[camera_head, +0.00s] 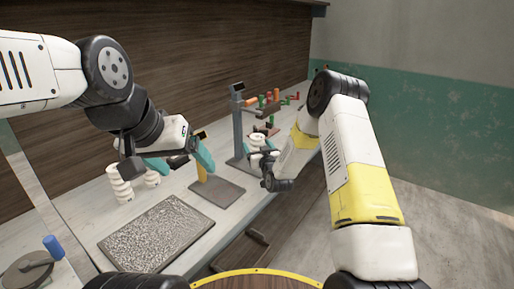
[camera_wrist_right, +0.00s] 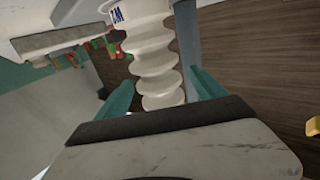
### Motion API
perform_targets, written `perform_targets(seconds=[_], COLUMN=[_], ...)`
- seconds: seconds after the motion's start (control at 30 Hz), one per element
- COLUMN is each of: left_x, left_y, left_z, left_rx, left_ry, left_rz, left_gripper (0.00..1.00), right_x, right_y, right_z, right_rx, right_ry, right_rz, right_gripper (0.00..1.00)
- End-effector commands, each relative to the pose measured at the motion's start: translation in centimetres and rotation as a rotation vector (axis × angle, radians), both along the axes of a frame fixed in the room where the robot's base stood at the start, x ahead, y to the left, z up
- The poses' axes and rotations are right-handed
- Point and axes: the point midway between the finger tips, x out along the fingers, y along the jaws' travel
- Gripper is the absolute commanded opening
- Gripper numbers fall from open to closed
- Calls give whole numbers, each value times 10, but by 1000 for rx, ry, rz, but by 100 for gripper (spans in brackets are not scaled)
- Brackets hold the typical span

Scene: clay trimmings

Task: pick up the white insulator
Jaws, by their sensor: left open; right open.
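A white ribbed insulator (camera_wrist_right: 155,60) with a blue mark fills the middle of the right wrist view. It stands between the two teal fingers of my open right gripper (camera_wrist_right: 162,95), with gaps visible beside it. In the head view this insulator (camera_head: 257,139) shows beside my right gripper (camera_head: 263,151), partly hidden by it. Two more white ribbed insulators stand on the bench at the left, one in front (camera_head: 120,184) and one behind (camera_head: 152,179). My left gripper (camera_head: 182,160) is open and empty above the bench, near these two.
A speckled grey mat (camera_head: 155,235) lies on the bench front. A grey stand (camera_head: 239,120) rises at the middle, with a dark plate (camera_head: 217,194) and a yellow-handled thing (camera_head: 201,173) before it. Small red, green and orange pieces (camera_head: 272,97) lie behind. A blue-handled tool (camera_head: 53,247) is at the left.

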Motion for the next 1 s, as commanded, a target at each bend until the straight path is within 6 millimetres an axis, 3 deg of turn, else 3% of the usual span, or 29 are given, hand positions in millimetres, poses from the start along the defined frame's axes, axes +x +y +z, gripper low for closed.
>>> perform_targets(seconds=[0.07, 0.4, 0.47, 1.0], left_x=[0, 0, 0, 0], left_y=[0, 0, 0, 0], left_z=[0, 0, 0, 0], left_rx=[0, 0, 0, 0], left_ry=[0, 0, 0, 0], left_rz=[0, 0, 0, 0], left_gripper=[82, 82, 82, 82], right_x=[0, 0, 0, 0], right_y=[0, 0, 0, 0], right_z=[0, 0, 0, 13], right_rx=[0, 0, 0, 0], right_ry=[0, 0, 0, -5], right_rz=[0, 0, 0, 0], right_gripper=[76, 9, 0, 0])
